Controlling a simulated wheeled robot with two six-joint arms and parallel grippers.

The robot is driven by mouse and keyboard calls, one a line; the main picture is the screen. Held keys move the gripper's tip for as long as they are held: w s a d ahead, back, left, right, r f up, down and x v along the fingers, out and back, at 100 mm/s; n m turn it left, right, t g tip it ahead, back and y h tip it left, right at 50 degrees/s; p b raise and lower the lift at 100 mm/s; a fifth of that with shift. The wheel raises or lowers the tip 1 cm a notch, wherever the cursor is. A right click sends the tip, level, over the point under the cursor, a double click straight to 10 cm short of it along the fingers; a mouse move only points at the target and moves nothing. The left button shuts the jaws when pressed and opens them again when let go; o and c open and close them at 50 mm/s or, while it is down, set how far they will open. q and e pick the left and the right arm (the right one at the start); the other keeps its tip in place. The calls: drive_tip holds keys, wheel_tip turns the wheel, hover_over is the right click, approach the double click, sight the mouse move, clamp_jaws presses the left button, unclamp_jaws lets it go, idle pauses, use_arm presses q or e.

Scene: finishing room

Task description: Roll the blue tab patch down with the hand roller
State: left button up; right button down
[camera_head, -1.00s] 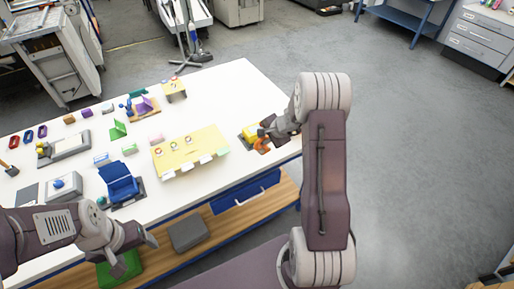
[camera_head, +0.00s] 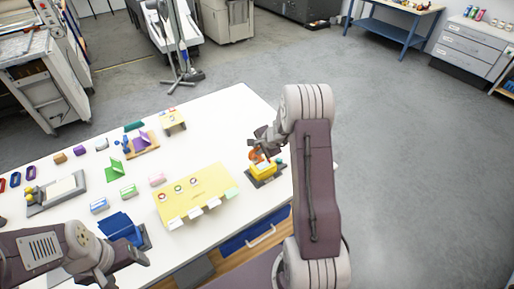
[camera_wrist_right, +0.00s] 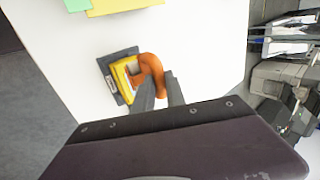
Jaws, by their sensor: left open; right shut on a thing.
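My right gripper (camera_head: 259,149) is shut on the orange handle (camera_head: 255,156) of what looks like the hand roller, at the right end of the table. The handle appears just above or beside a yellow block (camera_head: 264,171) on a dark base; whether they touch is unclear. In the right wrist view the orange handle (camera_wrist_right: 152,68) curves past the fingertips (camera_wrist_right: 156,88). The roller's working end is hidden. A yellow sheet (camera_head: 205,187) with several pale tabs (camera_head: 196,211) and small ringed marks lies mid-table. I cannot tell which tab is blue. My left gripper (camera_head: 121,270) is open and empty at the front left.
A blue holder (camera_head: 119,227) stands near the left gripper. Green (camera_head: 115,170) and purple (camera_head: 139,143) pieces and a small yellow stand (camera_head: 173,121) are towards the back.

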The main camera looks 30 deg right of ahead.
sight(259, 156)
drive_tip(key=shift+s+f+b, duration=0.2)
drive_tip(key=shift+f+b, duration=0.1)
drive_tip(key=shift+f, duration=0.1)
drive_tip(key=f+b, duration=0.1)
drive_tip(key=f, duration=0.1)
drive_tip(key=w+f+b, duration=0.1)
drive_tip(key=f+b, duration=0.1)
drive_tip(key=shift+f, duration=0.15)
drive_tip(key=shift+s+r, duration=0.2)
drive_tip(key=shift+s, duration=0.1)
drive_tip(key=shift+w+f, duration=0.1)
drive_tip(key=shift+w, duration=0.05)
drive_tip(key=shift+f, duration=0.15)
drive_tip(key=shift+f+b, duration=0.4)
drive_tip(key=shift+b, duration=0.25)
drive_tip(key=shift+d, duration=0.1)
